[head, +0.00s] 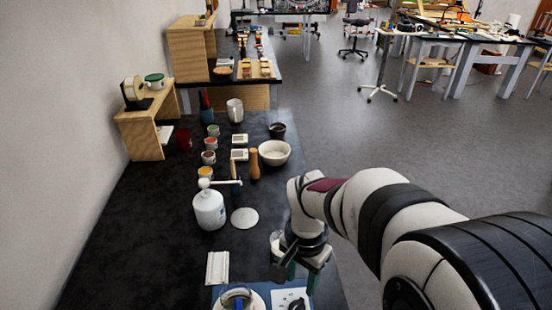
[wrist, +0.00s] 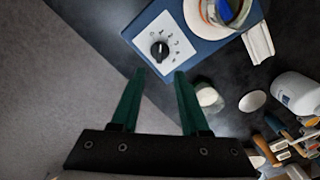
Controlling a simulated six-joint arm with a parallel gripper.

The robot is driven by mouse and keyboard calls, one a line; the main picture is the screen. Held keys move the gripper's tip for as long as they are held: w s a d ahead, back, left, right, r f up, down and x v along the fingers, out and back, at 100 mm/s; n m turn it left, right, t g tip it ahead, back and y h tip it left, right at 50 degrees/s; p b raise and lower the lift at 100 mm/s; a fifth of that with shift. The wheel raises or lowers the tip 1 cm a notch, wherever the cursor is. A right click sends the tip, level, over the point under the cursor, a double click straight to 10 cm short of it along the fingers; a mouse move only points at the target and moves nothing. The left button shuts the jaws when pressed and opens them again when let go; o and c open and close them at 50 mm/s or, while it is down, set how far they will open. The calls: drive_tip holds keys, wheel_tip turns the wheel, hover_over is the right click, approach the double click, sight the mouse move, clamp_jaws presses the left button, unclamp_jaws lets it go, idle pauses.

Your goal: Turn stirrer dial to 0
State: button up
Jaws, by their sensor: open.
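The stirrer (wrist: 201,45) is a blue box with a white panel (wrist: 179,68) on its top. A black dial (wrist: 160,50) with small marks around it sits on the panel; I cannot read its setting. In the head view the dial (head: 297,304) shows at the bottom edge, partly cut off. My gripper (wrist: 159,73) has two green fingers, apart and empty. In the wrist view the fingertips lie just below the dial and do not touch it. In the head view my gripper (head: 302,277) hangs above the bench near the stirrer.
A round vessel with a blue item (head: 238,299) stands on the stirrer. A white ridged block (head: 217,268) lies beside it. Farther along the dark bench are a white bottle (head: 209,210), a white disc (head: 244,218), a bowl (head: 274,153) and several jars.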

sight(298, 304)
wheel_tip(298, 304, down, 9)
drive_tip(key=shift+f, duration=0.2)
drive_tip(key=shift+c, duration=0.3)
clamp_jaws()
